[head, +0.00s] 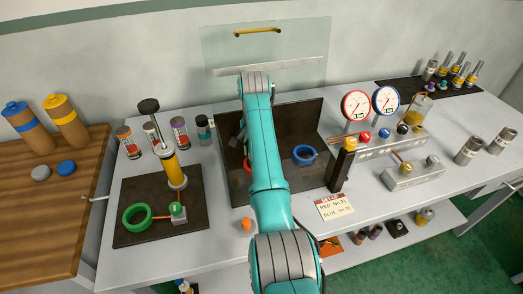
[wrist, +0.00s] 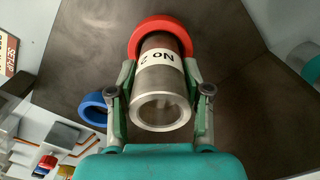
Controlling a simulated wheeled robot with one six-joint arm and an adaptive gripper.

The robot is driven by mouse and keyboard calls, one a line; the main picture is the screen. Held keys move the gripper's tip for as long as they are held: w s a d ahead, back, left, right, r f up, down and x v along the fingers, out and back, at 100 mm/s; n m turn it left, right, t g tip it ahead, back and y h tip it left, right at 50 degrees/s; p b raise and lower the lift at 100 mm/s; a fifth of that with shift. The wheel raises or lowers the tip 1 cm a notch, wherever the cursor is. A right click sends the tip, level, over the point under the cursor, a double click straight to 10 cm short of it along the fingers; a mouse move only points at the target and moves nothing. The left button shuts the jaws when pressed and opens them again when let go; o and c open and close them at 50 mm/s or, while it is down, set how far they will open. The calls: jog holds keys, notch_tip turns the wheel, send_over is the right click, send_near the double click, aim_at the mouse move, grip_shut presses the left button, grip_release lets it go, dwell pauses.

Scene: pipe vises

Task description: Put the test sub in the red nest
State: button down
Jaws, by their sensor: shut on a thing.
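My gripper (wrist: 160,98) is shut on the test sub (wrist: 160,92), a bare-metal tube with a dark far end and a white "No 2" label. One finger is on each side of it, and its open end faces the wrist camera. The red nest (wrist: 161,27) is a ring just beyond the sub; the dark end lines up with its opening. I cannot tell whether that end is inside the ring or short of it. In the head view the red nest (head: 247,167) shows only partly beside my arm, which hides the sub.
A blue ring nest (head: 305,155) sits to the right in the same dark-floored bay (head: 313,118). A clear shield with a yellow handle (head: 257,31) stands raised behind. Gauges (head: 356,105) and a black post (head: 340,168) are to the right; a yellow-bodied tool (head: 172,165) is to the left.

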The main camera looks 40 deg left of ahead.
jog(key=shift+f, duration=0.1)
jog(key=c, duration=0.5)
grip_release()
jog(key=shift+f, duration=0.15)
